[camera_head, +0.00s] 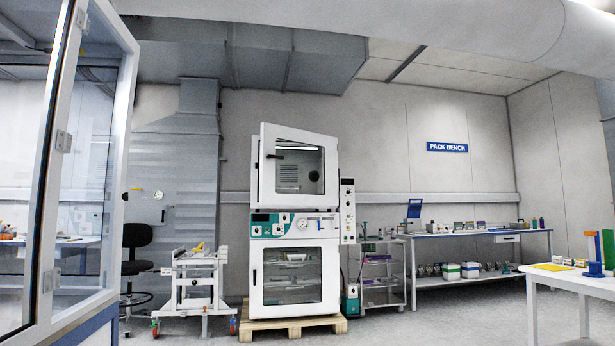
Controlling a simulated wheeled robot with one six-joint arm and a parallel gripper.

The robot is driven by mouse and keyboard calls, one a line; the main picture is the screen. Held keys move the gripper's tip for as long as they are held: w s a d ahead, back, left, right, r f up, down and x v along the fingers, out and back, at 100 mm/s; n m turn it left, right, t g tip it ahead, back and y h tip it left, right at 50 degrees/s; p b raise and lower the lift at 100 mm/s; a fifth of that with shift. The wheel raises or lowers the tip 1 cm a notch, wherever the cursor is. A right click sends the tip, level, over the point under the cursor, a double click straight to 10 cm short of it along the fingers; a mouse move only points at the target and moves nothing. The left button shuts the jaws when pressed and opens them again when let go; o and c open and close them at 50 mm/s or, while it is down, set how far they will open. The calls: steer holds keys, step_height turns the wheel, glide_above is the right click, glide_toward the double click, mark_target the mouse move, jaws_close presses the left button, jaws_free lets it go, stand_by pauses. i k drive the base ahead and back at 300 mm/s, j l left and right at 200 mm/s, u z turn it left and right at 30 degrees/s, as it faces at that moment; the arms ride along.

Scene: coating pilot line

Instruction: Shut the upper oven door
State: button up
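The upper oven door (299,160) is a white frame with a glass window, on the top half of a white stacked oven against the back wall. It stands ajar and looks tilted against the oven body, with its left side swung out. The lower oven door (292,277) below it looks shut, and shelves show through its glass. A teal and white control panel (294,225) lies between the two. The oven stands on a wooden pallet (292,325), some way off across the floor. My gripper is not in view.
A glass-panelled enclosure (72,170) stands close at the left. A wheeled cart (196,285) is left of the oven, a wire rack (382,280) right of it. A pack bench (480,234) lines the back wall. A white table (560,280) is at right. Floor before the oven is clear.

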mark_target(270, 132)
steer(key=i+u, duration=0.1)
steer(key=u, duration=0.2)
steer(key=i, duration=4.95)
steer(key=i+j+z, duration=0.2)
steer(key=i, duration=0.4)
steer(key=i+z, duration=0.2)
steer(key=i, duration=0.35)
